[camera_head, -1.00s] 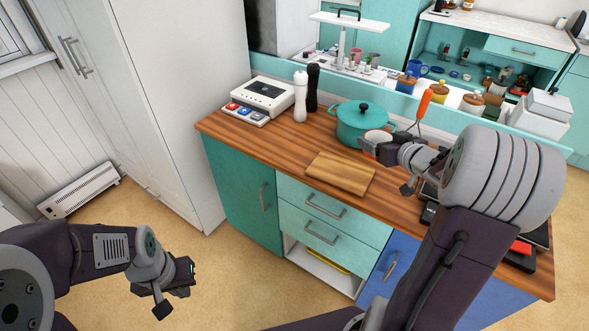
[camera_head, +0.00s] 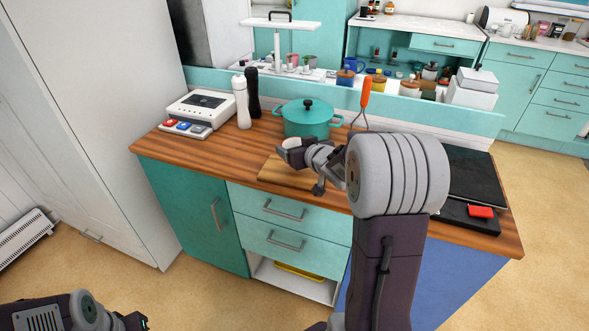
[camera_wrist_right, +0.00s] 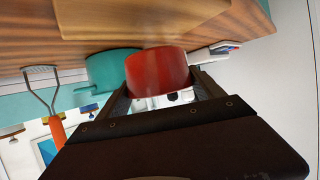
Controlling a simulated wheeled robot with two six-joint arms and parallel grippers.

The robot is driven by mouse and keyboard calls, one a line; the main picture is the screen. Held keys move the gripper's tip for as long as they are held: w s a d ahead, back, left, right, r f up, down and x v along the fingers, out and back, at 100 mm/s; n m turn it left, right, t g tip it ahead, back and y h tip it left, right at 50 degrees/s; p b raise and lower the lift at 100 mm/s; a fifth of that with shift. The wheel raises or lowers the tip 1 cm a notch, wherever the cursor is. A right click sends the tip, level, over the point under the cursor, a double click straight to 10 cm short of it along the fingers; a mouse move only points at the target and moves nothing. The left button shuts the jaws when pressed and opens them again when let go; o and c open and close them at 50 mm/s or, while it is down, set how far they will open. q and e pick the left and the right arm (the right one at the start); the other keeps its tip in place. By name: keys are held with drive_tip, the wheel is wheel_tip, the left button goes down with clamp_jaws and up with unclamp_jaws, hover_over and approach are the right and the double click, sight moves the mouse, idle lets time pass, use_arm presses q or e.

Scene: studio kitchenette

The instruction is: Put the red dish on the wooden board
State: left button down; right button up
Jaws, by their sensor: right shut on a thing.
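The red dish (camera_wrist_right: 158,72) is between the fingers of my right gripper (camera_wrist_right: 162,88) in the right wrist view. My right gripper (camera_head: 287,152) is shut on it. In the head view the dish (camera_head: 291,142) shows mostly its pale inside, above the far part of the wooden board. The wooden board (camera_head: 283,175) lies flat on the counter, partly hidden by my right gripper and arm. The board also shows at the top of the right wrist view (camera_wrist_right: 130,18). My left gripper (camera_head: 132,321) is low at the bottom edge, away from the counter; its fingers are unclear.
A teal lidded pot (camera_head: 306,121) stands behind the board. White (camera_head: 241,101) and black (camera_head: 253,92) mills and a white appliance (camera_head: 202,107) stand left. The counter's front left (camera_head: 190,151) is clear.

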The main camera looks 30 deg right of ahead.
drive_tip(key=shift+w+a+f, duration=0.1)
drive_tip(key=shift+w+a, duration=0.05)
drive_tip(key=shift+a, duration=0.05)
wheel_tip(320, 180, down, 4)
drive_tip(key=shift+b, duration=1.2)
drive_tip(key=shift+f, duration=0.1)
drive_tip(key=o, duration=1.7)
